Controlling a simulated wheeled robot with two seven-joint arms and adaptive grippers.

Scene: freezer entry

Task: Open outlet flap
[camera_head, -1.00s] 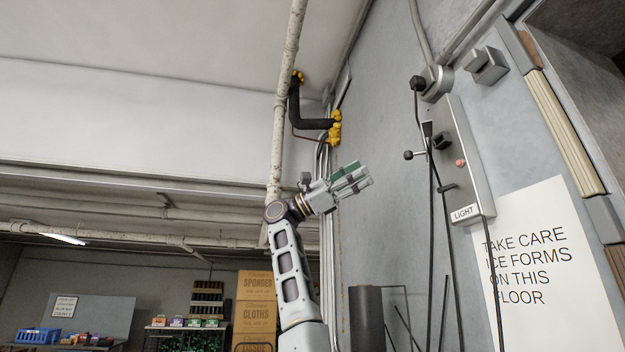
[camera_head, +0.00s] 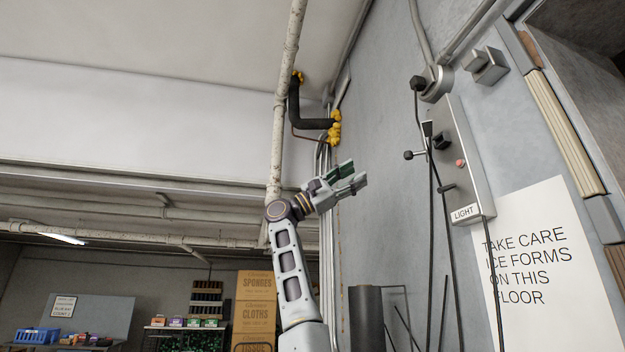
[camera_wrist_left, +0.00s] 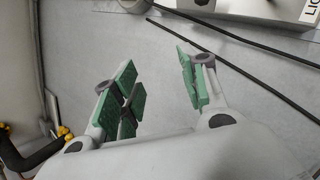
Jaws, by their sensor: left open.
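My left gripper (camera_head: 356,173) is raised in front of the grey wall, left of the metal switch panel (camera_head: 477,190) labelled LIGHT. Its green-padded fingers are apart and empty, also in the left wrist view (camera_wrist_left: 160,75). A grey box (camera_head: 486,65) with a raised block is on the wall above the panel. A rounded grey fitting (camera_head: 437,84) with a black plug-like end (camera_head: 418,83) sits left of that box. I cannot tell for sure which of these bears the outlet flap. The gripper touches none of them. My right gripper is not in view.
Black cables (camera_head: 432,210) hang down the wall between gripper and panel. A lever with a black knob (camera_head: 408,155) sticks out from the panel. A vertical pipe (camera_head: 285,100) and a black pipe with yellow ends (camera_head: 312,123) are left of and above the gripper. A warning sign (camera_head: 545,265) is right.

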